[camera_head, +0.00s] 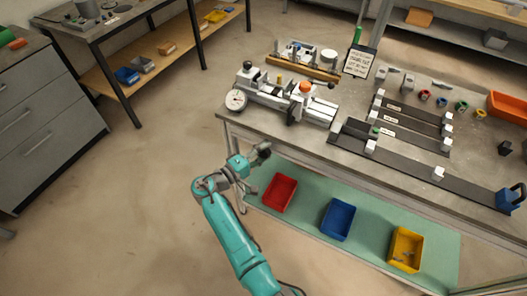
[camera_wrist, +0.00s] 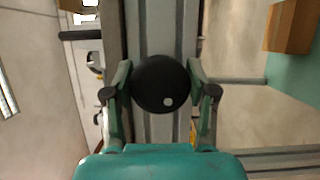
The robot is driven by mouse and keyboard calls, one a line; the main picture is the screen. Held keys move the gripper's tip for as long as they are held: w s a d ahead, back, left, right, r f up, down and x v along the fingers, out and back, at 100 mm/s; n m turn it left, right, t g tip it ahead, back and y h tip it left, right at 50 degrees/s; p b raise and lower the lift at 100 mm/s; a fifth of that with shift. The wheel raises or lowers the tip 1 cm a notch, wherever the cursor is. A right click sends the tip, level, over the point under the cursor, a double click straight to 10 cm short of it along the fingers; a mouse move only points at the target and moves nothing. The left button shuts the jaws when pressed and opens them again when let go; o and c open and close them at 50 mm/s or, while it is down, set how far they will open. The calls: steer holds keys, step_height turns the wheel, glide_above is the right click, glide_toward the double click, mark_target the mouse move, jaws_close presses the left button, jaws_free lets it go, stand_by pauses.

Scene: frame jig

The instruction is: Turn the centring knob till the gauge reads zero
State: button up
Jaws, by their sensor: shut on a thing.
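The centring knob (camera_wrist: 160,83) is a black round knob with a small pale dot near its lower right, seen face-on in the wrist view. My gripper (camera_wrist: 161,80) has one finger on each side of it and is shut on it. In the head view my gripper (camera_head: 262,151) is at the bench's front edge, below the jig (camera_head: 290,100); I cannot make out the knob there. The gauge (camera_head: 236,100) is a white round dial at the jig's left end. Its needle is too small to read.
A workbench (camera_head: 345,168) carries the jig, dark rails with pale blocks (camera_head: 410,127) and an orange bin (camera_head: 508,105). Red (camera_head: 279,193), blue (camera_head: 338,220) and yellow (camera_head: 406,250) bins stand on the green lower shelf. The floor (camera_head: 130,215) at left is clear.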

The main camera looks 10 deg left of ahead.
steer(key=shift+n, duration=0.6)
steer(key=o, duration=1.1)
steer(key=shift+o, duration=0.2)
steer(key=v, duration=1.2)
steer(key=shift+f, duration=0.25)
